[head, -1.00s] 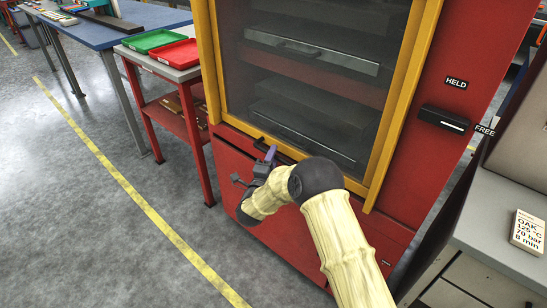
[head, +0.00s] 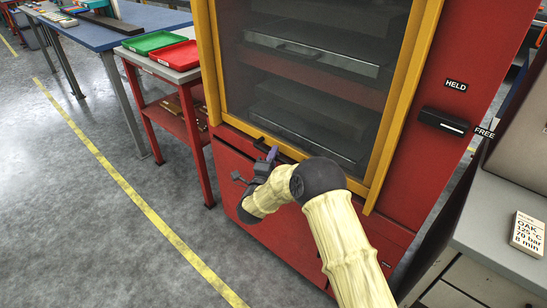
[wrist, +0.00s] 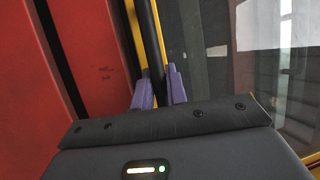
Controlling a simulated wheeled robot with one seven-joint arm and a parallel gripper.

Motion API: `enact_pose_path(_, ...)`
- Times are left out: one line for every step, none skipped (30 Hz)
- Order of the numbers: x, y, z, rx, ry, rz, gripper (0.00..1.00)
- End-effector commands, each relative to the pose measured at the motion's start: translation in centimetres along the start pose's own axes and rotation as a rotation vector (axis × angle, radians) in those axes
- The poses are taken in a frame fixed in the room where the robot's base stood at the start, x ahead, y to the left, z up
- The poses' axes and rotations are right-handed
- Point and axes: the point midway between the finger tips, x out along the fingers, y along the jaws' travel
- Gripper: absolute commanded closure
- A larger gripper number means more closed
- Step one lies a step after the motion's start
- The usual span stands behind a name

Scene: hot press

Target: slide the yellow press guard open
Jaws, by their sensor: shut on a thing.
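The yellow press guard (head: 398,95) is a yellow frame with a dark see-through pane, standing down over the front of the red press. A black handle bar (head: 288,152) runs along its lower edge. My gripper (head: 270,154) is at this bar, left of the middle of the lower edge. In the wrist view the purple fingers of my gripper (wrist: 158,88) lie on either side of the black handle bar (wrist: 148,40), shut on it. My wrist hides part of the bar in the head view.
A black latch (head: 443,121) sits on the press's right side between HELD and FREE labels, its white mark towards FREE. A red cart (head: 180,118) with green and red trays stands left. A grey bench (head: 510,215) with an OAK card is at right. Floor at left is clear.

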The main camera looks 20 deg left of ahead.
Motion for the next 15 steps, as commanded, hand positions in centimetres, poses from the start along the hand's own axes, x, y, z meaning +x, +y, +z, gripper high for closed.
enact_pose_path(0.2, -1.1, 0.0, 0.002, 0.0, -0.005, 1.0)
enact_pose_path(0.3, -1.6, -0.1, 0.003, 0.0, -0.006, 1.0)
enact_pose_path(0.4, -2.2, -0.1, 0.003, 0.0, -0.006, 1.0)
enact_pose_path(0.5, -2.8, -0.2, 0.003, 0.0, -0.006, 1.0)
enact_pose_path(0.6, -3.5, -0.2, 0.003, 0.0, -0.007, 1.0)
enact_pose_path(0.8, -4.5, -0.3, 0.003, 0.0, -0.007, 1.0)
enact_pose_path(1.0, -5.2, -0.3, 0.003, 0.0, -0.008, 1.0)
enact_pose_path(1.1, -6.1, -0.4, 0.004, 0.0, -0.009, 1.0)
enact_pose_path(1.3, -7.2, -0.5, 0.004, 0.0, -0.01, 1.0)
enact_pose_path(1.5, -8.1, -0.6, 0.004, 0.0, -0.01, 1.0)
enact_pose_path(1.6, -9.1, -0.7, 0.004, 0.0, -0.01, 1.0)
enact_pose_path(1.9, -10.4, -0.8, 0.005, 0.0, -0.01, 1.0)
enact_pose_path(2.1, -11.4, -0.8, 0.005, 0.0, -0.011, 1.0)
enact_pose_path(2.2, -12.4, -0.9, 0.004, 0.001, -0.011, 1.0)
enact_pose_path(2.5, -13.9, -1.0, 0.006, 0.0, -0.011, 1.0)
